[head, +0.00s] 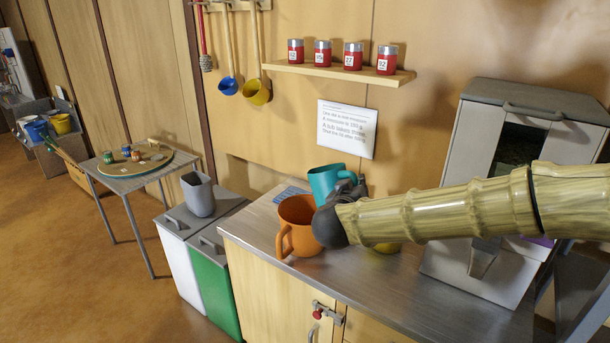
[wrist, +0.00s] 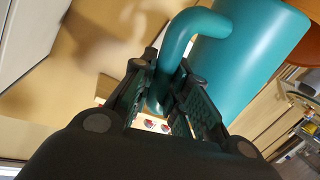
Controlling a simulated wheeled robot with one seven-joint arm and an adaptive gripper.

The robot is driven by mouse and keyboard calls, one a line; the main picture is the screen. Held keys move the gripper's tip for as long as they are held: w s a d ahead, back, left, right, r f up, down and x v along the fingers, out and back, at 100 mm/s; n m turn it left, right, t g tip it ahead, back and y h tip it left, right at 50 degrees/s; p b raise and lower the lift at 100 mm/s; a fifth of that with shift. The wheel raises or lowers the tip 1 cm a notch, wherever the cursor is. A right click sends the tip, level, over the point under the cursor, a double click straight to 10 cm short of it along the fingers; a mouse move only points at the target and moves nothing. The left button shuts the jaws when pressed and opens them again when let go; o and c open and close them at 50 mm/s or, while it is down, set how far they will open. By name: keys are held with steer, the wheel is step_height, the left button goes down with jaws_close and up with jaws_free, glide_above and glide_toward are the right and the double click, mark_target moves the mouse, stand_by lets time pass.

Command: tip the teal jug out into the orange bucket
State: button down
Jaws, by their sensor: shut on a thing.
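The teal jug (head: 328,180) is held above the counter, just behind and over the rim of the orange bucket (head: 297,215). In the head view it looks close to upright with a slight tilt; its contents are hidden. My gripper (head: 355,188) is at the jug's right side, partly hidden by my wrist. In the wrist view my gripper (wrist: 168,112) is shut on the handle of the teal jug (wrist: 245,60). The orange bucket stands upright on the counter with its handle toward the left front. Its inside is mostly out of sight.
The metal counter (head: 400,284) is clear in front. A yellow thing (head: 387,248) is partly hidden under my arm. A grey machine (head: 482,255) stands at the right. A shelf (head: 340,72) with several red jars hangs above. Bins (head: 210,262) stand left of the counter.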

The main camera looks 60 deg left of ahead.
steer(key=shift+w+a+f, duration=0.1)
steer(key=shift+f, duration=0.55)
steer(key=shift+r+p, duration=0.45)
steer(key=shift+a+p, duration=0.1)
steer(key=shift+p, duration=0.25)
steer(key=shift+a+r+n+h+p, duration=0.2)
steer(key=shift+r+n+h+p, duration=0.25)
steer(key=shift+p, duration=0.65)
steer(key=shift+a+r+n+g+h+b, duration=0.15)
steer(key=shift+a+r+n+g+h, duration=0.1)
steer(key=shift+a+r+n+h, duration=0.15)
steer(key=shift+a+r+n+g+h+b, duration=0.15)
steer(key=shift+r+n+g+h, duration=0.1)
steer(key=shift+r+n, duration=0.25)
